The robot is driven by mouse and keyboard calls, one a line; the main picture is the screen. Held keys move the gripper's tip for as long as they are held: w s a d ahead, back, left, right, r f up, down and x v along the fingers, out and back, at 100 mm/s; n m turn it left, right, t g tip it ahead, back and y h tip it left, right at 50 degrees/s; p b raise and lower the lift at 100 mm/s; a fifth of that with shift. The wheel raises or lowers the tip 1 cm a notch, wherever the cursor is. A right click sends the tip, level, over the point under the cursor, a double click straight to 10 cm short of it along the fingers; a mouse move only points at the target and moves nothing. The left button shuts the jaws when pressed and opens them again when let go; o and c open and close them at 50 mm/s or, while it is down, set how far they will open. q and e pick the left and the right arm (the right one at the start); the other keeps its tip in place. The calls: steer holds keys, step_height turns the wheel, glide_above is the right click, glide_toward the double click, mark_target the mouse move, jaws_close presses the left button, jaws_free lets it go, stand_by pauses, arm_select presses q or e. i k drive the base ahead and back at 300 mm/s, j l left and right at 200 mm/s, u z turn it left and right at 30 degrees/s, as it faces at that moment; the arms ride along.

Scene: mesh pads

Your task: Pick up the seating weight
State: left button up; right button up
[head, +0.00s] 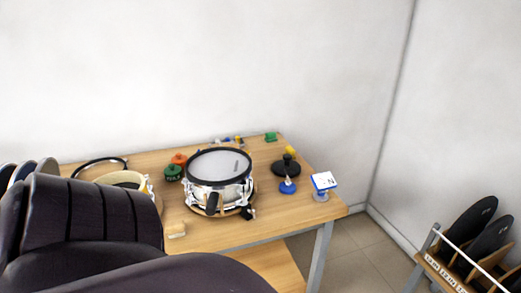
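A black round weight with a knob on top (287,166) stands on the wooden table (255,228), right of the drum; it looks like the seating weight, though I cannot read any label on it. The drum (218,170), with a pale mesh head and black hoop, sits in the middle of the table. A blue knobbed piece (288,187) stands just in front of the black weight. Neither of my grippers shows in the head view, so their distance to the weight cannot be seen.
A small stand with a white-and-blue card (324,181) is near the table's right edge. Green (173,173) and orange (179,159) pieces stand left of the drum. A rack with black pieces (470,222) is at lower right. Large dark shapes hide the table's front left.

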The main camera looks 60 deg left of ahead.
mark_target(278, 167)
steer(key=j+u, duration=0.1)
steer(key=u, duration=1.6)
steer(key=i+l, duration=0.2)
steer(key=l, duration=0.2)
steer(key=i+l+u, duration=0.15)
steer(key=l, duration=0.2)
steer(key=i+l, duration=0.15)
steer(key=l, duration=0.25)
steer(key=i+l+u, duration=0.15)
steer(key=l, duration=0.25)
